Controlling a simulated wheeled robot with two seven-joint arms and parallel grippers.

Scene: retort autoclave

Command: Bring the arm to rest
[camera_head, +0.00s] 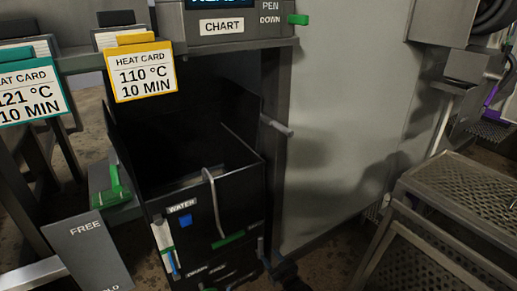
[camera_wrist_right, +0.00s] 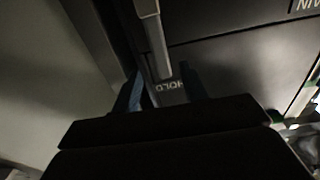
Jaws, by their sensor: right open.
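My right gripper (camera_head: 274,264) shows only as small dark shapes at the bottom of the head view, by the lower right corner of the black cabinet (camera_head: 235,215). In the right wrist view its two dark bluish fingers (camera_wrist_right: 162,88) are apart. A grey bar (camera_wrist_right: 152,40) runs down toward the gap between them, and a small plate marked HOLD (camera_wrist_right: 170,87) shows there upside down. I cannot tell whether a finger touches either. Nothing is visibly gripped. My left gripper is not in view.
A yellow heat card (camera_head: 142,77) and a green heat card (camera_head: 30,90) hang at upper left. A FREE plate (camera_head: 85,240) stands at lower left. A large grey panel (camera_head: 345,120) rises right of the cabinet. A perforated metal rack (camera_head: 465,195) stands at right.

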